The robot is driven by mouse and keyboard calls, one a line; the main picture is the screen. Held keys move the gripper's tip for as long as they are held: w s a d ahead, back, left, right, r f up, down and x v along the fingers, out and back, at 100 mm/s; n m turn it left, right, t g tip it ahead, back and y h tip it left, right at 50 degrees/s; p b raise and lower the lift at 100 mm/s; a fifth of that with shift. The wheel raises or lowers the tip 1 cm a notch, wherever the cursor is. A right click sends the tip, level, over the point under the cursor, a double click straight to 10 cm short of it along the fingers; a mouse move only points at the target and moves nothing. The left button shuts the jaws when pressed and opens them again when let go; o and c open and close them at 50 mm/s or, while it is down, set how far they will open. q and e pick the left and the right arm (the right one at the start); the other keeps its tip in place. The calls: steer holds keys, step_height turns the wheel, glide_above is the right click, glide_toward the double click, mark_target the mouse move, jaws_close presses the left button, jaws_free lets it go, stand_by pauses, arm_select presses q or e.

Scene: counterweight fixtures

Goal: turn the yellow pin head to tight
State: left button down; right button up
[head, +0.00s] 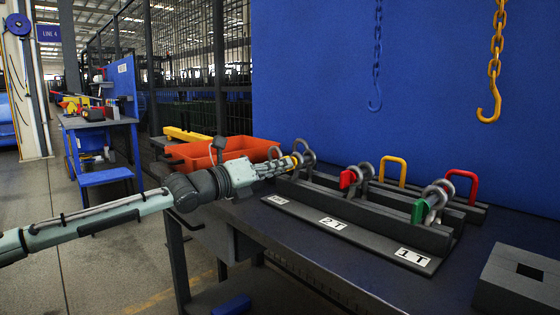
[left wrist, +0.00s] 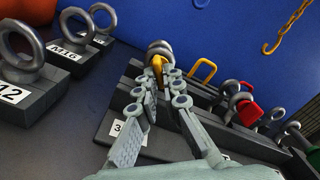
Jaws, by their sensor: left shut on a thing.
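The yellow pin head (head: 295,160) is on a grey shackle (head: 308,157) at the left end of the dark rack (head: 375,216). In the left wrist view the yellow pin head (left wrist: 158,66) shows between my fingertips, with the grey shackle (left wrist: 159,48) just beyond it. My left gripper (head: 288,164) reaches in from the left and is shut on the yellow pin head; it also shows in the left wrist view (left wrist: 160,82). The fingers partly hide the head, and I cannot see how far the pin is seated. My right gripper is not in view.
Shackles with a red pin head (head: 347,180) and a green pin head (head: 419,211) stand further right on the rack. Grey eye bolts (left wrist: 22,55) stand left of my gripper in the wrist view. An orange bin (head: 190,152) is behind. An orange hook (head: 489,105) hangs above.

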arm_select(q)
steer(key=m+p, duration=0.3)
steer(key=m, duration=0.1)
steer(key=shift+m, duration=0.4)
steer(key=shift+w+a+m+p, duration=0.1)
steer(key=shift+m+p, duration=0.45)
steer(key=shift+m, duration=0.95)
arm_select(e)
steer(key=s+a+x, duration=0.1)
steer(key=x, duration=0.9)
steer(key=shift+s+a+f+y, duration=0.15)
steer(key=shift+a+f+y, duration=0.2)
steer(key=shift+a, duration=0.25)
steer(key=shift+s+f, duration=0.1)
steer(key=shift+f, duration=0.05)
arm_select(q)
steer(key=c, duration=1.7)
jaws_free()
steer(key=v, duration=1.2)
